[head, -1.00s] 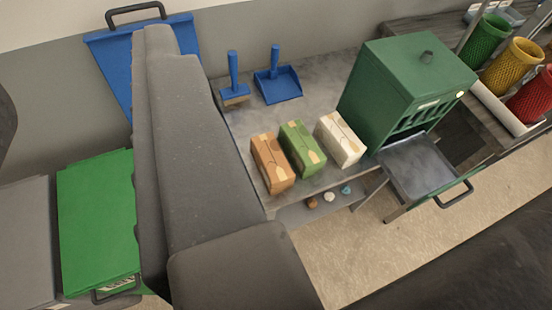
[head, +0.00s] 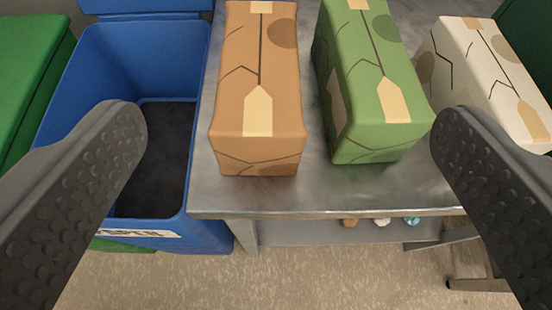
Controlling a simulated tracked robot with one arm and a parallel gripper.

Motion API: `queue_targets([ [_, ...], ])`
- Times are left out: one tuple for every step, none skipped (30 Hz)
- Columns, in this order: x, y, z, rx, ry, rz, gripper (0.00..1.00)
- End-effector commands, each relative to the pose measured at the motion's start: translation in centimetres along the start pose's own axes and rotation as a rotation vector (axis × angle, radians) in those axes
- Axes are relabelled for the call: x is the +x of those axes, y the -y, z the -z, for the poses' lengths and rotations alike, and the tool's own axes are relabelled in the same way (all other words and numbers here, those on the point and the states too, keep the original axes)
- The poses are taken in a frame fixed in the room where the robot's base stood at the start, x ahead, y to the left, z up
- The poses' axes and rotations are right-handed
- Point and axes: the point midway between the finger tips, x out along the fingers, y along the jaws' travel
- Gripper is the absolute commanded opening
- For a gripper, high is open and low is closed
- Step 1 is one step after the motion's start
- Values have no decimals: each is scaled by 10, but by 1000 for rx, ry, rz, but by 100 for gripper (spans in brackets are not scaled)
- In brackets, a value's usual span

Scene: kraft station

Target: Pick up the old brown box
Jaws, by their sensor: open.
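The old brown box (head: 238,95) stands on the metal table near its front left edge, with tan tape strips, dark crack-like lines and a darker round patch. My gripper (head: 290,130) is open and empty. Its two dark, studded fingers show large at the left and right of the view. The brown box appears between them, left of the middle, and neither finger seems to touch it. How far the fingertips are from the box is hard to tell.
A green box (head: 350,100) and a white box (head: 450,75) stand to the right on the metal table (head: 320,195). An open blue bin (head: 185,235) is left of the table, with a green lid (head: 25,75) beyond it. Small items (head: 382,222) lie on the lower shelf.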

Motion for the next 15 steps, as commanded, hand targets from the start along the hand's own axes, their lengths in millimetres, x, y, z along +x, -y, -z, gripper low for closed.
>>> queue_targets([
  [6,1,-20,17,-2,17,89],
  [8,2,-27,21,-8,25,89],
  [10,3,-33,28,-19,33,89],
  [11,4,-37,32,-26,37,89],
  [12,4,-40,36,-30,41,89],
  [13,5,-43,38,-34,46,89],
  [14,6,-45,38,-37,49,89],
  [16,6,-46,39,-38,51,89],
  [20,7,-47,39,-39,52,89],
  [23,7,-47,39,-40,53,89],
  [26,7,-47,39,-40,53,89],
  [32,9,-46,38,-40,55,89],
  [36,9,-46,37,-40,54,89],
  [41,10,-45,36,-40,55,89],
  [48,9,-45,37,-41,53,89],
])
